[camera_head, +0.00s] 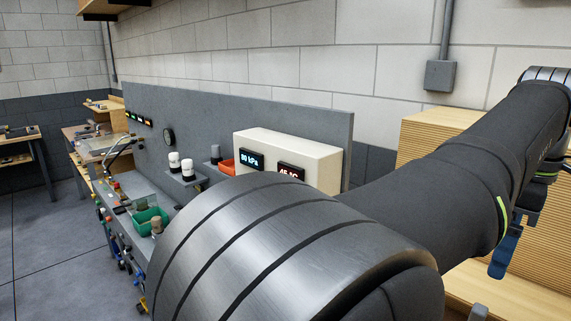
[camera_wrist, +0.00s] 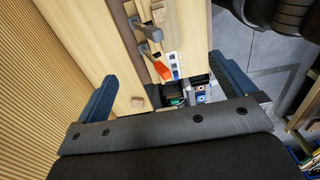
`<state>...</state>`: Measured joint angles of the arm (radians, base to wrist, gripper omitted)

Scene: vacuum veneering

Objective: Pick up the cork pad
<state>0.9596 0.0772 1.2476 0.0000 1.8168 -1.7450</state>
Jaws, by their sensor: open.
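My gripper (camera_wrist: 162,70) is open and empty in the wrist view, with its two blue fingers spread wide on either side of a wooden bench surface. A small tan block (camera_wrist: 137,101) lies on the pale wood between the fingers, nearer the left one. Another tan-brown piece (camera_wrist: 159,16) lies farther up the bench. I cannot tell whether either is the cork pad. In the head view, one blue finger shows at the right below my arm, and my arm hides much of the bench.
In the wrist view, an orange-red item (camera_wrist: 162,70) and a grey handled tool (camera_wrist: 147,29) lie along the bench. In the head view, a green bin (camera_head: 150,221) and a cream display box (camera_head: 285,157) stand by a grey panel (camera_head: 325,127). Corrugated wood (camera_wrist: 38,70) borders the left.

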